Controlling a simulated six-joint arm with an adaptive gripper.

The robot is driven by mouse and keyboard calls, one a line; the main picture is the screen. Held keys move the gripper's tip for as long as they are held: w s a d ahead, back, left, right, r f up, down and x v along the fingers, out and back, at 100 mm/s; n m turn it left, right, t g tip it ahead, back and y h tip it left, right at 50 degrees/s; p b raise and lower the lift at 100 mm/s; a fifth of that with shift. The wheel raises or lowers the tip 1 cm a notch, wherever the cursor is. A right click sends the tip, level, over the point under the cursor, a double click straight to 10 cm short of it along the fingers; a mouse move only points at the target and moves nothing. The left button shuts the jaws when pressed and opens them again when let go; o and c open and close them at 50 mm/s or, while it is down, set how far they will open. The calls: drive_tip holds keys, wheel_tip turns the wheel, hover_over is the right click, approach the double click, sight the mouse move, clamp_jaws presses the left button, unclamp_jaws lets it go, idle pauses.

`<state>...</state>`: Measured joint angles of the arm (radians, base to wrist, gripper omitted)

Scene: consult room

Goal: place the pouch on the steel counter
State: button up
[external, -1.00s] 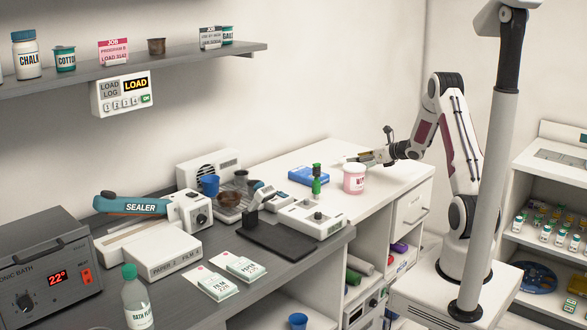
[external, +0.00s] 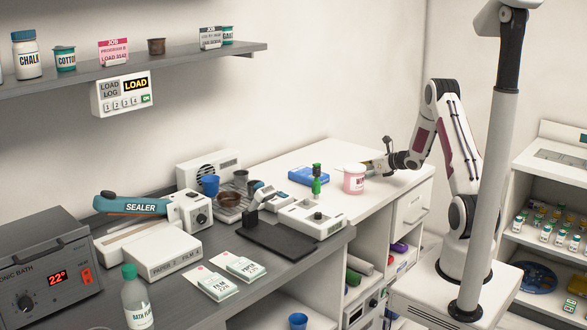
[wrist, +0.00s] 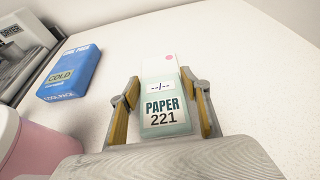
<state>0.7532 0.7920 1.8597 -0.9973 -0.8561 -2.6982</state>
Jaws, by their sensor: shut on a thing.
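A pale green and white pouch labelled PAPER 221 (wrist: 166,112), with a pink dot at its far end, lies between the two yellow-lined fingers of my gripper (wrist: 166,100) in the wrist view. The gripper is shut on it. In the external view my gripper (external: 373,167) is low over the white worktop (external: 330,152), behind and right of the pink jar (external: 354,183). The pouch is hidden there. I cannot tell whether it touches the worktop. The dark grey counter (external: 285,272), seemingly the steel one, is in the left and front.
A blue cold pack (external: 309,176) lies left of the jar; it also shows in the wrist view (wrist: 70,74).

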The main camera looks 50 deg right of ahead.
drive_tip(key=o, duration=1)
drive_tip(key=shift+c, duration=0.2)
drive_tip(key=shift+s+r, duration=0.1)
drive_tip(key=shift+r, duration=0.05)
drive_tip(key=shift+s+r, duration=0.25)
drive_tip(key=shift+s, duration=0.35)
drive_tip(key=v, duration=1)
drive_tip(key=shift+s, duration=0.3)
drive_tip(key=shift+w+r, duration=0.1)
drive_tip(key=shift+r, duration=0.05)
